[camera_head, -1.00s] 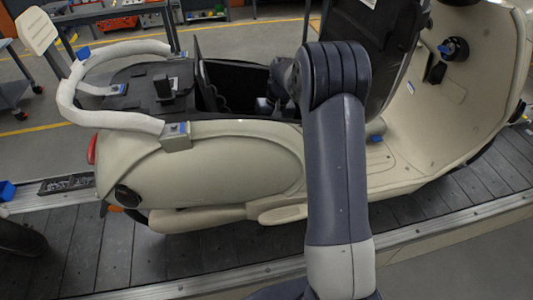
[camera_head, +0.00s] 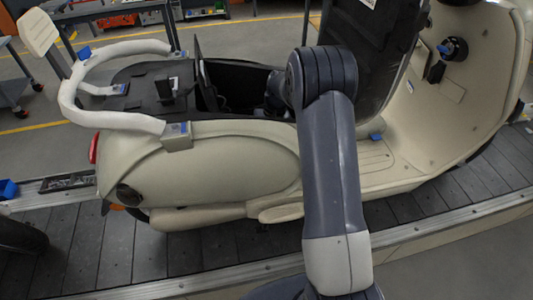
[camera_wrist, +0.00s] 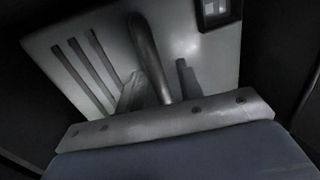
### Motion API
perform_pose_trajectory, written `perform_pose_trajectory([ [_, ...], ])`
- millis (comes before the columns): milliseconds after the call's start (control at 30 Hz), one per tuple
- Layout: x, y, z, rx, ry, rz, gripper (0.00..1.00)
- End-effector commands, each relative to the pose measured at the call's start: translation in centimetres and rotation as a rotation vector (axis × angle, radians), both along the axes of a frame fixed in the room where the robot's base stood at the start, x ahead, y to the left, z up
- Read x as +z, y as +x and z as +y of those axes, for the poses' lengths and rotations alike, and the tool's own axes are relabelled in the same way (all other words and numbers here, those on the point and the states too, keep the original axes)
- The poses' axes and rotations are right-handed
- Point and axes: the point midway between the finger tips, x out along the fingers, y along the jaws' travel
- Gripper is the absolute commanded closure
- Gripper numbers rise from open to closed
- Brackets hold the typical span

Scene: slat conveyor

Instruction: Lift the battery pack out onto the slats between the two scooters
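A cream scooter (camera_head: 220,165) stands on the slat conveyor with its seat (camera_head: 372,50) raised and its dark under-seat bay (camera_head: 235,85) open. In the wrist view the battery pack (camera_wrist: 100,60) is a pale grey box top with dark slots and a small framed panel. Its dark bar handle (camera_wrist: 150,60) rises from the middle. My gripper (camera_wrist: 160,88) is down inside the bay, its two fingers apart with the handle between them. Contact with the handle cannot be told.
Dark slats (camera_head: 110,245) lie bare at the scooter's near left. A black round part, perhaps a tyre (camera_head: 20,237), shows at the left edge. The raised seat stands close right of my arm, and the grab rail (camera_head: 110,115) is to the left.

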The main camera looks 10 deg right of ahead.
Motion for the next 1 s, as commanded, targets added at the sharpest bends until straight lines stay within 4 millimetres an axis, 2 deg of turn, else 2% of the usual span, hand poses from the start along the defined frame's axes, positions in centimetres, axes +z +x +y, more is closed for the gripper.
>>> perform_pose_trajectory([
  [367,-0.13,0.00,0.00,0.000,0.000,0.000,0.66],
  [767,-0.14,0.00,-0.02,0.000,0.000,0.000,0.98],
  [1000,-0.15,-0.01,-0.05,0.000,-0.001,0.000,1.00],
])
